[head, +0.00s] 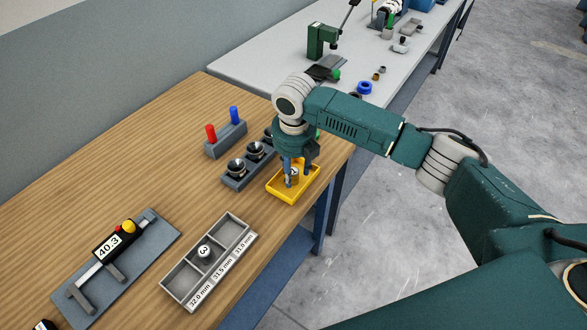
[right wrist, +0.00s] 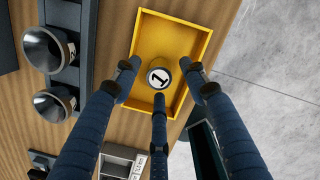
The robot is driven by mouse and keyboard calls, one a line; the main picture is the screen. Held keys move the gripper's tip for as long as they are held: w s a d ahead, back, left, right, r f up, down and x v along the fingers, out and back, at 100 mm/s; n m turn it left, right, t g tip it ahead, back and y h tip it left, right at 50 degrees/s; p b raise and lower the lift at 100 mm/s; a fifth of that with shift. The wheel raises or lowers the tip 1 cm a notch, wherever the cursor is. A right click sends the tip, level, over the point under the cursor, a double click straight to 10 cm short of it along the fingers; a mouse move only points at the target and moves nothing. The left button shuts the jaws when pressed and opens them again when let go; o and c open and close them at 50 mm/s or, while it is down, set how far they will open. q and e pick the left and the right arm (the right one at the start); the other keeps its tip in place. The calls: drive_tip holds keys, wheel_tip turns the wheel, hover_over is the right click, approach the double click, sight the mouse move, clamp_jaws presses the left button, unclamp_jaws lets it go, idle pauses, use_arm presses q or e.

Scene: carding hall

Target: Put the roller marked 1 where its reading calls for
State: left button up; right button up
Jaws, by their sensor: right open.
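The roller marked 1 (right wrist: 158,77) stands upright in the yellow tray (right wrist: 200,18), its number facing up. In the head view it shows partly (head: 294,178) behind my fingers in the same tray (head: 283,200). My right gripper (head: 291,170) is open, pointing down, its three fingers spread around the roller with gaps visible in the wrist view. The grey sorting tray (head: 178,294) has compartments labelled 32.0, 31.5 and 31.0 mm. A roller marked 3 (head: 204,251) sits in the middle one. My left gripper is not in view.
A dark rack (head: 232,182) with several shiny dark-topped round pieces stands left of the yellow tray. A grey block (head: 226,141) holds a red and a blue peg. Behind, a grey bench (head: 260,65) carries a green press (head: 321,42) and small parts. Bare wood lies left.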

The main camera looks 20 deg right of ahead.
wheel_tip(320, 180, up, 12)
drive_tip(key=s+b, duration=0.1)
drive_tip(key=b, duration=0.1)
drive_tip(key=shift+s+a, duration=0.15)
idle(0.5)
